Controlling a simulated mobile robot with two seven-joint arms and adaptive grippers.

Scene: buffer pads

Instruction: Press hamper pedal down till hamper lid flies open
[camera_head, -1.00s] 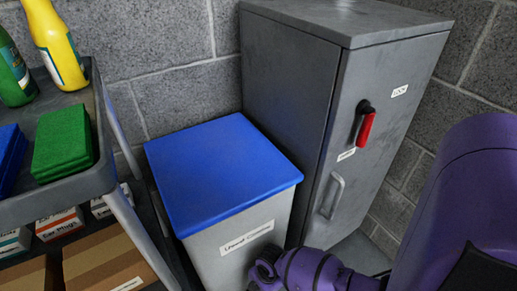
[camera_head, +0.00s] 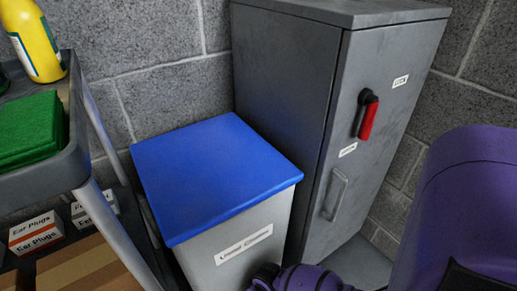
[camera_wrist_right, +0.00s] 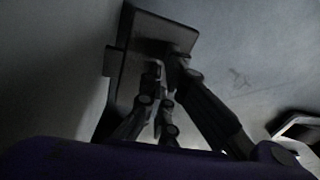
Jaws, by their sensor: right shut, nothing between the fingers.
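The hamper (camera_head: 240,258) is a pale grey bin with a label on its front. Its blue lid (camera_head: 215,175) lies flat and shut. My right arm reaches down in front of the hamper at the bottom of the head view, where its gripper is mostly cut off. In the dim right wrist view my right gripper (camera_wrist_right: 163,82) is shut and empty. A dark flat plate (camera_wrist_right: 158,30), which looks like the pedal, lies just beyond the fingertips. I cannot tell whether they touch it. My left gripper is not in view.
A grey cabinet (camera_head: 285,75) with a red-handled latch (camera_head: 367,118) stands close on the hamper's right. A grey cart (camera_head: 75,165) with a green pad stack (camera_head: 28,128) and boxes stands on the left. A block wall is behind.

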